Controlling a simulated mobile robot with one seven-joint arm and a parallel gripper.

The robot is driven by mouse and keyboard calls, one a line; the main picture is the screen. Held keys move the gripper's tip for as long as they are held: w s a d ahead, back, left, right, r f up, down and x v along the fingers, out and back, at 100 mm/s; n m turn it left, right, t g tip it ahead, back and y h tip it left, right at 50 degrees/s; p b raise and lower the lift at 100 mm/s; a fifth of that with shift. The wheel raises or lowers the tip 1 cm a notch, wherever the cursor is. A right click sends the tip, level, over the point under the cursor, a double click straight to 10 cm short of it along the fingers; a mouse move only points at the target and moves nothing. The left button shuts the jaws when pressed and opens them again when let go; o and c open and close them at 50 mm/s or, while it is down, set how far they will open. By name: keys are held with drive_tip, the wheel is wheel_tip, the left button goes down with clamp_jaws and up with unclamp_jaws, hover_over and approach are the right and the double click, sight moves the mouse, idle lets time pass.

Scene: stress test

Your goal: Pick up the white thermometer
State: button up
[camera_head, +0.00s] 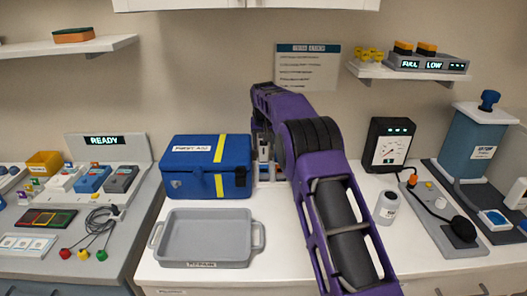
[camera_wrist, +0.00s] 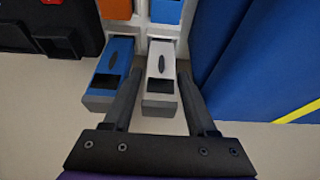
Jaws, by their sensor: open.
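The white thermometer (camera_wrist: 161,62) shows in the wrist view as a slim white device with a dark oval button and a dark window. It sits in a slot of a white rack (camera_wrist: 165,31). My gripper (camera_wrist: 160,76) is open, with one finger on each side of the white thermometer. The left finger lies between it and a blue device (camera_wrist: 108,72) of the same shape. I cannot tell whether either finger touches. In the head view, my purple arm hides most of the rack, and the thermometer cannot be made out.
A blue first-aid box (camera_head: 205,168) stands close beside the rack; its side (camera_wrist: 265,60) fills the right of the wrist view. A grey tray (camera_head: 205,262) lies in front.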

drive_tip(key=shift+w+f, duration=0.25)
drive_tip(key=shift+f, duration=0.35)
clamp_jaws()
drive_tip(key=shift+r, duration=0.1)
